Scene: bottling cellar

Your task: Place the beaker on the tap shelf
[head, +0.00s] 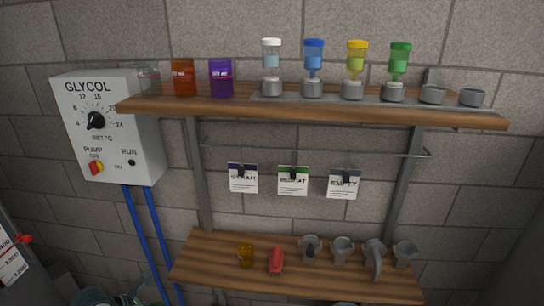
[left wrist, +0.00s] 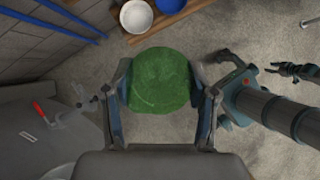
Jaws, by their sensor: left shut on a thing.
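My left gripper (left wrist: 160,88) is shut on a round, rough-looking green thing (left wrist: 160,80); its two fingers press it from both sides. I cannot tell from this angle whether it is the beaker. Neither gripper shows in the head view. An upper wooden shelf (head: 220,107) and a lower wooden shelf (head: 215,275) hang on the wall. Several grey, jug-like or tap-like pieces (head: 341,250) stand on the lower one. A clear glass vessel (head: 149,77) stands at the upper shelf's left end. My right gripper (left wrist: 293,70) is small at the right of the left wrist view.
A rail (head: 310,151) with cards hangs between shelves. A glycol box (head: 110,130) is at left.

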